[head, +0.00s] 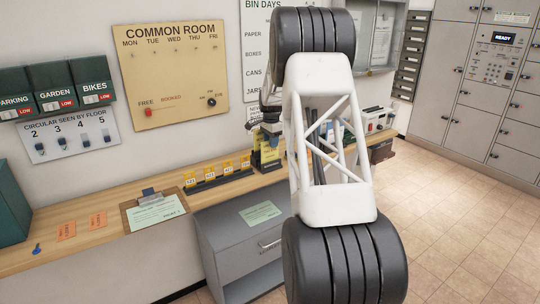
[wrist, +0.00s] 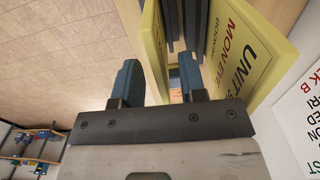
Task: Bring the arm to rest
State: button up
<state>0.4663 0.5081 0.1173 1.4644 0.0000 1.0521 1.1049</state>
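My gripper (wrist: 158,78) is open in the wrist view, its two dark fingers well apart. A yellow holder (wrist: 262,58) with "UNIT 9" lettering on its face is close in front of it. One side wall of the holder lies in line with the gap between the fingers; I cannot tell whether either finger touches it. Nothing is seen gripped. In the head view my white and black arm fills the middle and hides most of the gripper. The yellow holder (head: 266,158) stands on the wooden counter (head: 100,250) beside the arm.
Yellow numbered tags (head: 217,172) in a rack and a clipboard (head: 155,208) are on the counter. A grey cabinet (head: 230,245) stands below. A bin-days board (head: 262,18) and a common-room board (head: 172,75) hang behind. The tiled floor (head: 460,215) is clear at right.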

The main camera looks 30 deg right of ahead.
jog(key=shift+c, duration=0.3)
grip_shut()
jog(key=shift+r, duration=0.15)
dwell(0.3)
jog(key=shift+r, duration=1.8)
jog(key=s+a, duration=0.3)
jog(key=s, duration=0.4)
jog(key=s+a+r, duration=0.1)
jog(key=s+a, duration=0.3)
jog(key=s, duration=0.3)
jog(key=shift+s, duration=0.2)
jog(key=shift+r, duration=0.1)
